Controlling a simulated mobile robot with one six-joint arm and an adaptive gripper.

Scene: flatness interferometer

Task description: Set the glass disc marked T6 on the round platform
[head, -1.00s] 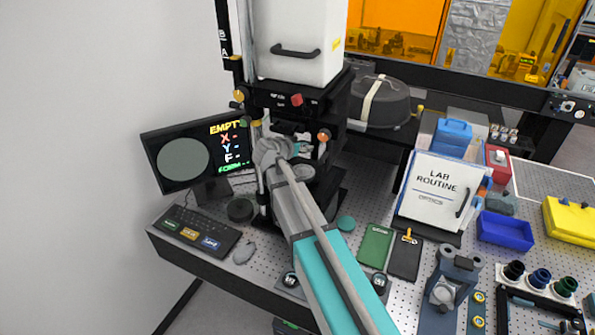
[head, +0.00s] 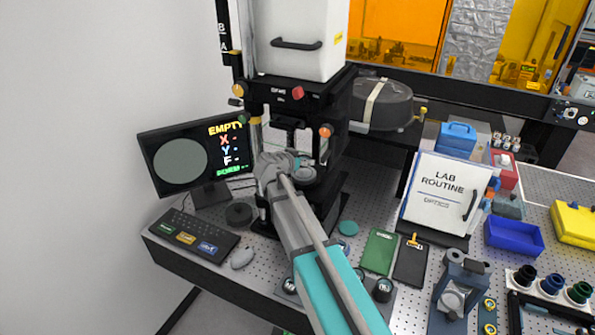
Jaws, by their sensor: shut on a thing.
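The round platform (head: 304,178) is a grey disc inside the black interferometer stand, under its dark head. My gripper (head: 296,163) is at the platform's left edge, partly hidden by its own wrist. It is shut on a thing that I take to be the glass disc. The disc is hardly visible, and its mark cannot be read. I cannot tell whether it touches the platform. The monitor (head: 180,160) reads EMPTY, with a plain grey circle.
A keyboard (head: 193,238), mouse (head: 243,257) and black round piece (head: 239,214) lie left of the stand. Stand posts flank my gripper.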

